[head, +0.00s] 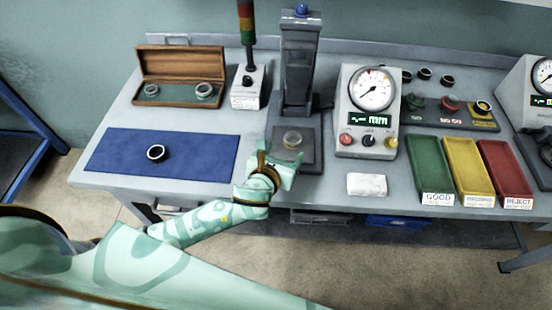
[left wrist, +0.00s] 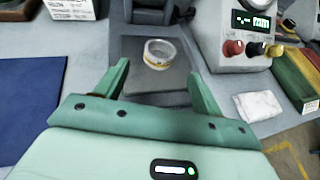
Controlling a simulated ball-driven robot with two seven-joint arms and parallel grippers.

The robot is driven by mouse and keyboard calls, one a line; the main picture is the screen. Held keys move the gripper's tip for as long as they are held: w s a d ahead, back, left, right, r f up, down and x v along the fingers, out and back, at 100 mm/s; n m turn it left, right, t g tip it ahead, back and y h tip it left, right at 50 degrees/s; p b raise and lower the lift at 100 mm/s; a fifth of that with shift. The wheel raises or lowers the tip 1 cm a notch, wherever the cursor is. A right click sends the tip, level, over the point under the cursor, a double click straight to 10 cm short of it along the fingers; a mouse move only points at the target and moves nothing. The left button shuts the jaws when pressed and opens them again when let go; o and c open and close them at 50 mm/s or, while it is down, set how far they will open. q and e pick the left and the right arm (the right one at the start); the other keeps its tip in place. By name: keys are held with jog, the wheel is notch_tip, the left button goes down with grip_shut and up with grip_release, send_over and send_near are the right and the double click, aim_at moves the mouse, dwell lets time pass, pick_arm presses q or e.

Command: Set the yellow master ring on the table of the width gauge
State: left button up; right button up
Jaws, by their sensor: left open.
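A pale metal ring with a yellow band, seemingly the yellow master ring (head: 292,138), rests flat on the dark grey base plate of the column stand (head: 298,75), seemingly the width gauge. In the left wrist view the ring (left wrist: 159,53) sits on the plate (left wrist: 135,83), its yellow band showing on its side. My left gripper (head: 281,156) is open and empty just in front of the ring. In the left wrist view its fingers (left wrist: 159,72) are spread, with the ring beyond the tips and apart from them. My right gripper is not in view.
An open wooden case (head: 178,92) with two rings stands at the back left. A dark ring (head: 156,153) lies on the blue mat (head: 110,150). Right of the stand are a dial unit (head: 350,140), a white cloth (head: 367,184) and green, yellow and red trays (head: 505,165).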

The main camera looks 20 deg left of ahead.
pick_arm(q)
jog(key=v, duration=0.6)
jog(key=shift+p, duration=0.45)
